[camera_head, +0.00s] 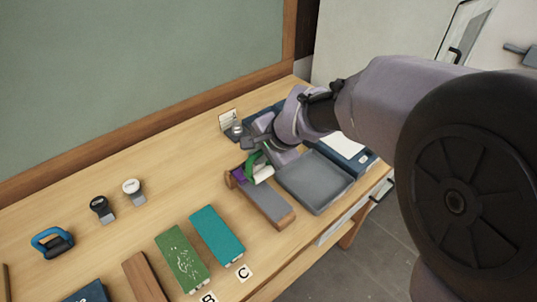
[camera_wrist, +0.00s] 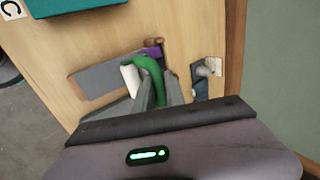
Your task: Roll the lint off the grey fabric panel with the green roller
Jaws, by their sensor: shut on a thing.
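The green roller has a curved green handle (camera_head: 252,165) and a white roll (camera_head: 263,173). In the wrist view the green handle (camera_wrist: 152,78) arches across my fingertips, with the white roll (camera_wrist: 131,80) to the left. My gripper (camera_head: 262,148) is shut on the handle; it also shows in the wrist view (camera_wrist: 158,92). The roller is at the far end of a wooden block with a grey top (camera_head: 268,203), beside a purple piece (camera_head: 238,175). I cannot tell whether the roller touches the block, or whether this grey top is the grey fabric panel. No lint shows on it.
A grey tray (camera_head: 318,185) stands right of the block. A green panel with white specks (camera_head: 182,258) and a teal panel (camera_head: 216,235) lie nearer, by labels B and C. A small stand (camera_head: 232,125) is behind my gripper.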

